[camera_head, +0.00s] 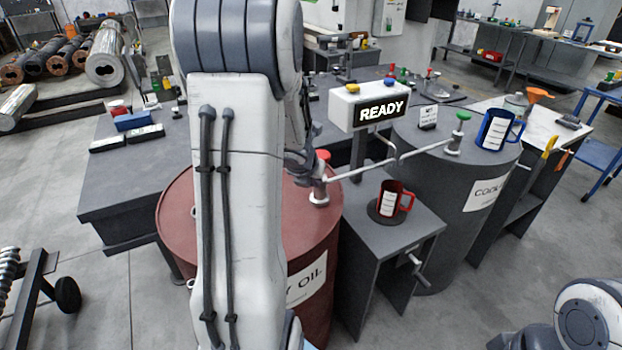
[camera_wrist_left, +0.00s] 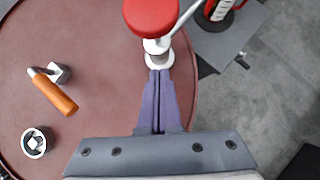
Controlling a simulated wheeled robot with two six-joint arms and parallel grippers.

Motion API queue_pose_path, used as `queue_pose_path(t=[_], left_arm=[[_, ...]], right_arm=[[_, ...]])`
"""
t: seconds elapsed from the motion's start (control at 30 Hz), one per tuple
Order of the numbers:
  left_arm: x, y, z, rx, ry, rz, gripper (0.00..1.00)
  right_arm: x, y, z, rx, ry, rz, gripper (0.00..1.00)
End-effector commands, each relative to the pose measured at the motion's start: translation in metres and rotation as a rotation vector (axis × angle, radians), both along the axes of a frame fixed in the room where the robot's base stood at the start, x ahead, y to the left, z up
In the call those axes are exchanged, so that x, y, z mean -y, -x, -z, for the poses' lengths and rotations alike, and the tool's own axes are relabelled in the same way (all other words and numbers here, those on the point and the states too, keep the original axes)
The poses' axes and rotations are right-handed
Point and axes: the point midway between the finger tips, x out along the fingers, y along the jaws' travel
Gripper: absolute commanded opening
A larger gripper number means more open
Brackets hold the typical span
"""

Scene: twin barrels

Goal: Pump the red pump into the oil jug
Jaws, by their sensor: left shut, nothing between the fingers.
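The red pump (camera_head: 319,190) stands on the dark red oil barrel (camera_head: 178,220), its red knob on top. In the left wrist view the red knob (camera_wrist_left: 152,14) is at the top, above a pale collar. My left gripper (camera_head: 300,165) is just left of the pump, partly hidden by my arm. In the wrist view its fingers (camera_wrist_left: 159,74) are shut and empty, their tips close to the pump's base; I cannot tell if they touch. The red jug (camera_head: 388,199) stands upright on a dark round pad on a small grey stand, near the pump spout's end. My right gripper is not in view.
A grey barrel (camera_head: 484,205) at the right carries a green-knobbed pump (camera_head: 459,130) and a blue jug (camera_head: 493,130). A READY sign (camera_head: 380,110) stands behind the red jug. An orange-handled tool (camera_wrist_left: 55,94) and a metal cap (camera_wrist_left: 35,142) are on the red barrel.

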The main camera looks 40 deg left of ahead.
Motion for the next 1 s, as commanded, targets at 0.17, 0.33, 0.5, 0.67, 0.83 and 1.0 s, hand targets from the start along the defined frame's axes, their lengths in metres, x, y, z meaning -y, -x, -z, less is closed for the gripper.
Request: queue_pose_path(t=[0.17, 0.33, 0.5, 0.67, 0.83, 1.0], left_arm=[[0.004, 0.018, -0.039, 0.004, -0.003, -0.002, 0.00], [0.010, 0.035, -0.064, 0.003, -0.003, -0.003, 0.00], [0.016, 0.046, -0.078, 0.003, -0.002, -0.003, 0.00], [0.017, 0.050, -0.082, 0.003, -0.001, -0.002, 0.00], [0.018, 0.051, -0.081, 0.002, 0.000, -0.002, 0.00], [0.018, 0.050, -0.081, 0.002, -0.001, -0.001, 0.00]], right_arm=[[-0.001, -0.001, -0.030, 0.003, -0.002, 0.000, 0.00], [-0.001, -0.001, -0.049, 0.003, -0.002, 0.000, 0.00], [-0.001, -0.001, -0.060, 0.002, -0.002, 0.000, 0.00], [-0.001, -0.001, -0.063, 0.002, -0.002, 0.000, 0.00], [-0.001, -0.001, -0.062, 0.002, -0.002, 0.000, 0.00], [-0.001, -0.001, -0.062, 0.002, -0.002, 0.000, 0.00]])
